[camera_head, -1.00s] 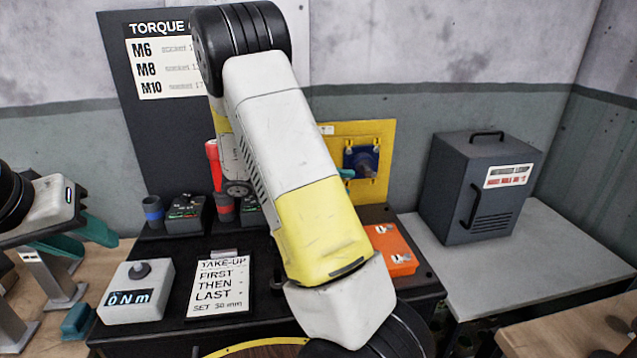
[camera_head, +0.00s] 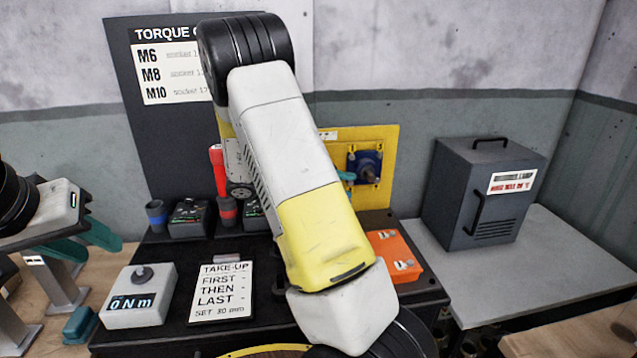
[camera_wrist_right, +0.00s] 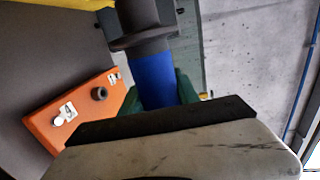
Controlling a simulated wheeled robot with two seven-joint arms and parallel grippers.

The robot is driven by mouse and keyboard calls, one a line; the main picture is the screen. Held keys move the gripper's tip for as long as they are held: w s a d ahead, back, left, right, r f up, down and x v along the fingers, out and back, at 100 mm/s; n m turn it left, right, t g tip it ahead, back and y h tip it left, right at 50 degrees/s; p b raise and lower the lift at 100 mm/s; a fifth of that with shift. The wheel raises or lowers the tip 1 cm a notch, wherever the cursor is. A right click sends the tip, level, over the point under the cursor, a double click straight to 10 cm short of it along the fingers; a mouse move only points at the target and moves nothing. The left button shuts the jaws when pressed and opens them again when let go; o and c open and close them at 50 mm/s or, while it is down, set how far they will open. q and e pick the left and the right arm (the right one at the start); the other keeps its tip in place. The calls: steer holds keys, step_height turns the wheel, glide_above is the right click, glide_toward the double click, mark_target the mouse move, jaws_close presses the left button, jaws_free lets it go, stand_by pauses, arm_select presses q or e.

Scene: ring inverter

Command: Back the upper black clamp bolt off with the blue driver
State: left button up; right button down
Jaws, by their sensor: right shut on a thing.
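The blue driver shows in the right wrist view as a blue cylinder (camera_wrist_right: 154,80) with a dark grey, wider head at the top. My right gripper (camera_wrist_right: 160,92) is shut on its blue part, with green fingers on either side. In the head view, my right arm hides most of that gripper; a teal fingertip (camera_head: 346,176) shows beside the yellow plate (camera_head: 388,140). A dark blue block with a grey-brown round part (camera_head: 370,172) is on this plate. I cannot make out the upper black clamp bolt for certain. My left gripper (camera_head: 88,240) is open and empty at the far left.
An orange block (camera_head: 394,254) with white tags lies right of my arm. A dark cabinet (camera_head: 455,195) stands on the grey table at right. A torque readout (camera_head: 138,298), a take-up card (camera_head: 223,290) and a red-handled tool (camera_head: 217,172) are at left.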

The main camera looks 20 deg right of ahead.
steer(key=shift+w+d+r, duration=0.15)
steer(key=shift+w+d, duration=0.05)
steer(key=shift+w, duration=0.5)
stand_by(1.2)
steer(key=shift+s, duration=0.15)
steer(key=shift+s+a, duration=0.2)
steer(key=shift+s, duration=0.6)
steer(key=shift+s+a, duration=0.2)
steer(key=shift+s, duration=0.55)
steer(key=shift+s+a, duration=0.2)
steer(key=shift+s, duration=0.6)
steer(key=shift+s+d, duration=0.1)
